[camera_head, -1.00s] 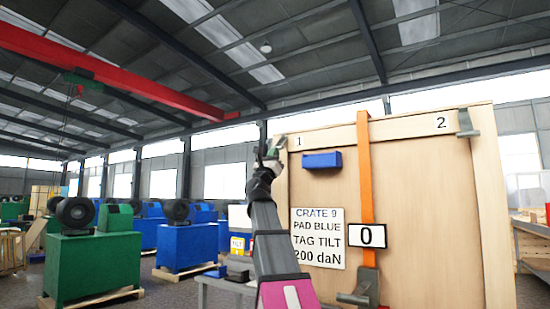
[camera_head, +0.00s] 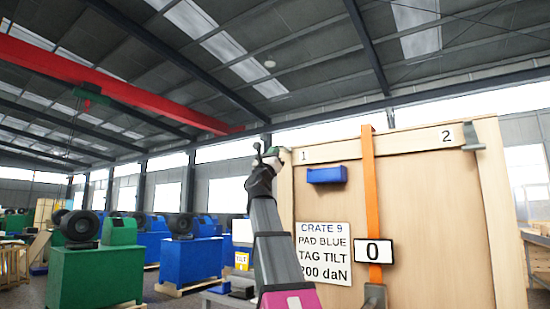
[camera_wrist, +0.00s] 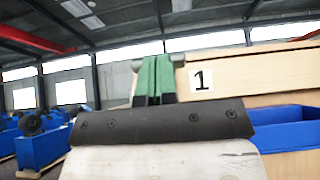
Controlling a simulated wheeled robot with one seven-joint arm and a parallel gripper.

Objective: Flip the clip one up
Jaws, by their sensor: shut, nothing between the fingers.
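The wooden crate (camera_head: 430,220) stands at the right, with label 1 (camera_head: 303,155) at its upper left corner. My gripper (camera_head: 270,153) is at that corner, just left of the label. In the wrist view its green fingers (camera_wrist: 153,80) are shut together with nothing seen between them. A grey metal piece, seemingly clip one (camera_wrist: 178,58), shows behind the fingertips at the crate's top edge. The fingers hide most of it, so its position and any contact cannot be told. Clip two (camera_head: 472,137) is a grey bracket beside label 2 (camera_head: 446,137).
A blue pad (camera_head: 327,175) juts from the crate face just right of and below label 1. A white sign (camera_head: 323,252) is on the face. Green and blue machines stand at the left.

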